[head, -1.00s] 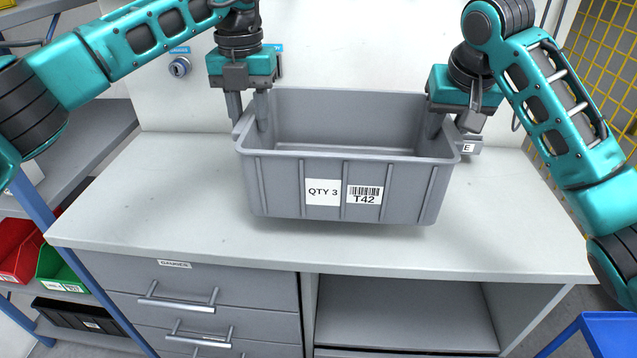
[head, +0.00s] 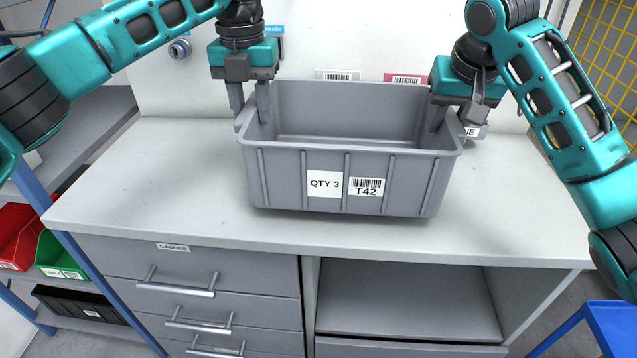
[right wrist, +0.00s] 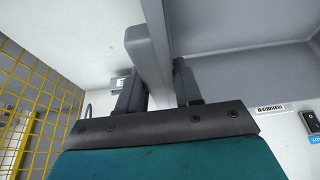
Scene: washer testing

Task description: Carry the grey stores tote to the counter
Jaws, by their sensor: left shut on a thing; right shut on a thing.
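The grey stores tote (head: 275,188), labelled "QTY 3" and "T42", is level above the grey-white counter (head: 130,185). It looks empty as far as I see inside. A dark shadow lies close under it; I cannot tell whether its base touches the counter. My left gripper (head: 252,112) is shut on the tote's left rim, with a finger on each side of the wall. My right gripper (head: 455,118) is shut on the right rim. The right wrist view shows that rim (right wrist: 148,50) between the fingers of my right gripper (right wrist: 155,85).
The counter is clear to the left and right of the tote. A labelled block (head: 474,129) stands behind its right end. Drawers (head: 190,275) and an open shelf (head: 410,300) are below. A blue stand (head: 610,325) is at lower right, and shelves with red and green bins (head: 55,255) are at left.

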